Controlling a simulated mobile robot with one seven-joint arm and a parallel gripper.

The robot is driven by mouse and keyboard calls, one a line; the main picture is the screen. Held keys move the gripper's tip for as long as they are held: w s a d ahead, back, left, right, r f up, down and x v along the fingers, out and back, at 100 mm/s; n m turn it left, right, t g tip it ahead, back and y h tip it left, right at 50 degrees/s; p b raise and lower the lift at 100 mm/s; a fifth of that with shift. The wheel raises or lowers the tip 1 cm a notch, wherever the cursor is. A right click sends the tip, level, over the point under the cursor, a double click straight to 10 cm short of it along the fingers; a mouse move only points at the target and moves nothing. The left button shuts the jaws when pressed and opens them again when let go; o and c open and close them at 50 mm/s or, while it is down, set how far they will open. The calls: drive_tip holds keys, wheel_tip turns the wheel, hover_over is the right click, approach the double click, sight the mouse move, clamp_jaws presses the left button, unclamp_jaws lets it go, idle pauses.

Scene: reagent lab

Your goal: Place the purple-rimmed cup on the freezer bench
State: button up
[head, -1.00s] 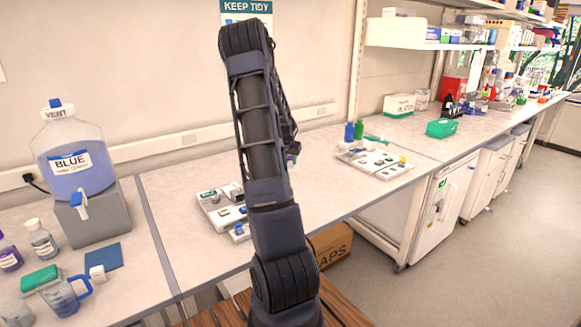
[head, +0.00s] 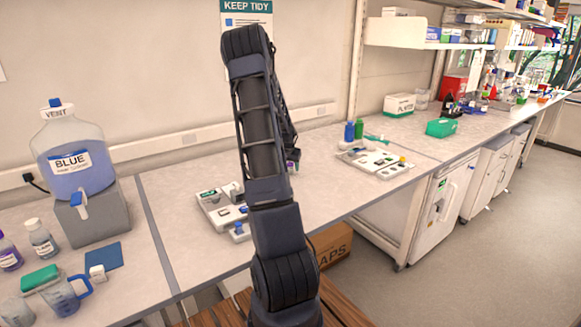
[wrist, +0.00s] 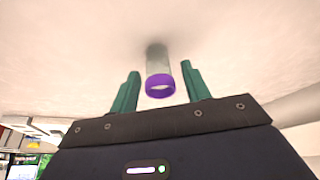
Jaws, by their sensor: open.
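The purple-rimmed cup is a pale, clear cylinder with a purple ring (wrist: 160,83) at its near end. In the wrist view it stands on a pale surface between the two green fingers of my gripper (wrist: 160,69). The fingers are open, with a visible gap on each side of the cup. In the head view my arm hides the gripper and most of the cup; a small purple spot (head: 291,165) shows at the arm's right edge. The bench over the white freezer-like unit (head: 440,213) is at the right, with a bare top (head: 437,147).
Two module trays, one at mid-bench (head: 214,211) and one farther right (head: 360,158), stand near the arm. Blue and green bottles (head: 354,131) and a green box (head: 441,127) stand beyond. A blue carboy (head: 72,155) and a mug (head: 65,296) are at left.

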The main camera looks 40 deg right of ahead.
drive_tip(key=shift+r, duration=0.1)
drive_tip(key=v, duration=1.2)
drive_tip(key=s+a+r+n+y, duration=0.1)
drive_tip(key=s+a+r, duration=0.1)
drive_tip(key=a+r, duration=0.3)
drive_tip(key=s+a+r+n+y, duration=0.1)
drive_tip(key=s+a+r, duration=0.1)
drive_tip(key=a, duration=0.6)
drive_tip(key=s+a+r+n+t+y, duration=0.1)
drive_tip(key=s+a+r+n, duration=0.1)
drive_tip(key=s+a+r, duration=0.3)
drive_tip(key=s+a+r+n+y, duration=0.1)
drive_tip(key=s+a, duration=0.2)
drive_tip(key=a, duration=0.3)
drive_tip(key=s+a+r+n, duration=0.1)
drive_tip(key=s+a+n, duration=0.1)
drive_tip(key=s+a, duration=0.5)
drive_tip(key=s+a+r+n, duration=0.1)
drive_tip(key=s+a+n, duration=0.2)
drive_tip(key=s+a, duration=0.4)
drive_tip(key=s, duration=0.4)
drive_tip(key=shift+s+r+n+t, duration=0.2)
drive_tip(key=shift+s+n+t, duration=0.1)
drive_tip(key=shift+s+t, duration=0.1)
drive_tip(key=shift+o, duration=0.4)
drive_tip(key=shift+s+a, duration=0.15)
drive_tip(key=shift+s, duration=0.1)
drive_tip(key=shift+w, duration=0.1)
